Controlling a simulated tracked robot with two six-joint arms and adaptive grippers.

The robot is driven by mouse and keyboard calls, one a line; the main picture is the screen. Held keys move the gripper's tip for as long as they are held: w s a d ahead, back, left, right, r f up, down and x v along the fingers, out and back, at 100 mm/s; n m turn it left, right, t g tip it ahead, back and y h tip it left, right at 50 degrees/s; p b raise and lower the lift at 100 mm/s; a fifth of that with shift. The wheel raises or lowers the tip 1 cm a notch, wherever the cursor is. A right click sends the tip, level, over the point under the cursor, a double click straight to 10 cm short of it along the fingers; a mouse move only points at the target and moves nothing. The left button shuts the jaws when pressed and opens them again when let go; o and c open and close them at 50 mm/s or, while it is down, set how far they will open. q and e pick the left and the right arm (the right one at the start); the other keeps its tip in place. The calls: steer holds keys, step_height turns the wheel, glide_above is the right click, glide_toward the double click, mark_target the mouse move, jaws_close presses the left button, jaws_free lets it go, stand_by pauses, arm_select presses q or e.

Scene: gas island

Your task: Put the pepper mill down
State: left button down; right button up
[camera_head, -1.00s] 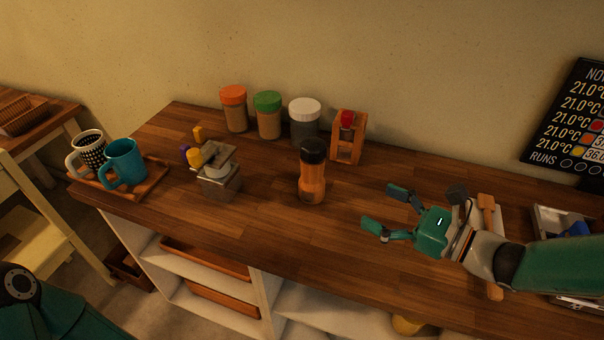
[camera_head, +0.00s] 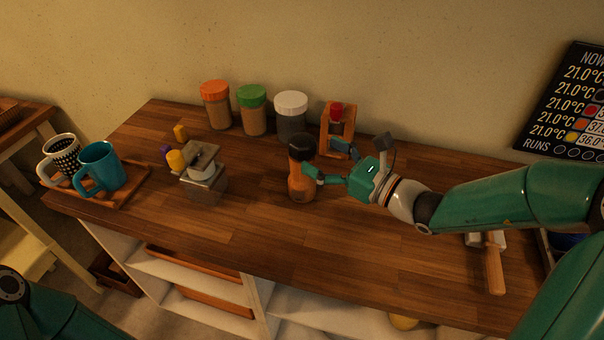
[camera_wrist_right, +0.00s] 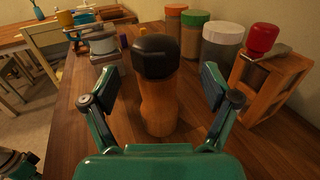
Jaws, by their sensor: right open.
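The pepper mill (camera_head: 300,185), orange-brown wood with a black top, stands upright on the wooden counter (camera_head: 250,235). It also shows in the right wrist view (camera_wrist_right: 158,90), between the two fingers. My right gripper (camera_head: 324,168) is open with its fingers reaching to the mill from the right. In the wrist view a gap shows between the mill and each finger of the right gripper (camera_wrist_right: 160,92). My left gripper is not in view.
Jars with orange (camera_head: 215,90), green (camera_head: 251,96) and white (camera_head: 291,103) lids stand behind the mill. A wooden stand with a red knob (camera_head: 337,125) is close behind the right fingers. A small grey device (camera_head: 203,180) and a mug tray (camera_head: 130,188) are left. The front counter is clear.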

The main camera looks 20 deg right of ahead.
mark_target(313, 152)
steer(key=p+x, duration=0.1)
steer(key=x, duration=0.3)
steer(key=shift+s+a+r, duration=0.1)
steer(key=shift+a+r, duration=0.05)
steer(key=shift+a, duration=0.1)
steer(key=shift+w+a, duration=0.3)
steer(key=shift+w, duration=0.2)
jaws_close()
